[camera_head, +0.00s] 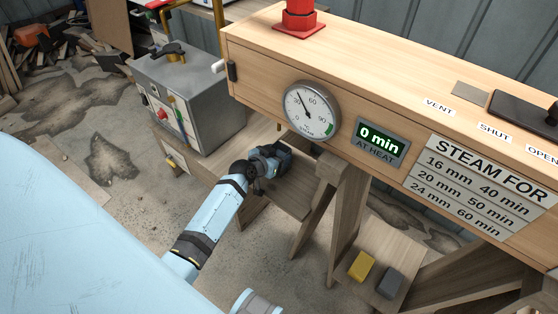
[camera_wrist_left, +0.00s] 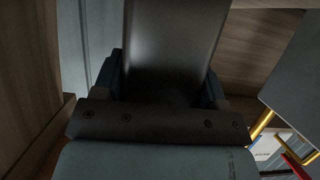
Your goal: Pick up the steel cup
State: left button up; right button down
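A dark grey, smooth, tapering body, which looks like the steel cup (camera_wrist_left: 175,40), fills the space between my left gripper's fingers in the left wrist view. The fingers of my left gripper (camera_wrist_left: 168,88) stand close along both its sides. I cannot tell whether they press on it. In the head view my left gripper (camera_head: 271,160) is over the low wooden shelf under the steam box, below the gauge. The cup cannot be made out clearly there. My right gripper is not in view.
The wooden steam box (camera_head: 350,90) overhangs the shelf (camera_head: 287,199), with trestle legs (camera_head: 345,205) to the right. A grey metal box (camera_head: 195,95) with coloured fittings stands left. A yellow block (camera_head: 361,266) and a grey block (camera_head: 391,283) lie lower right.

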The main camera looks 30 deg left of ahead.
pick_arm(q)
jog(key=shift+c, duration=1)
jog(key=shift+r, duration=0.1)
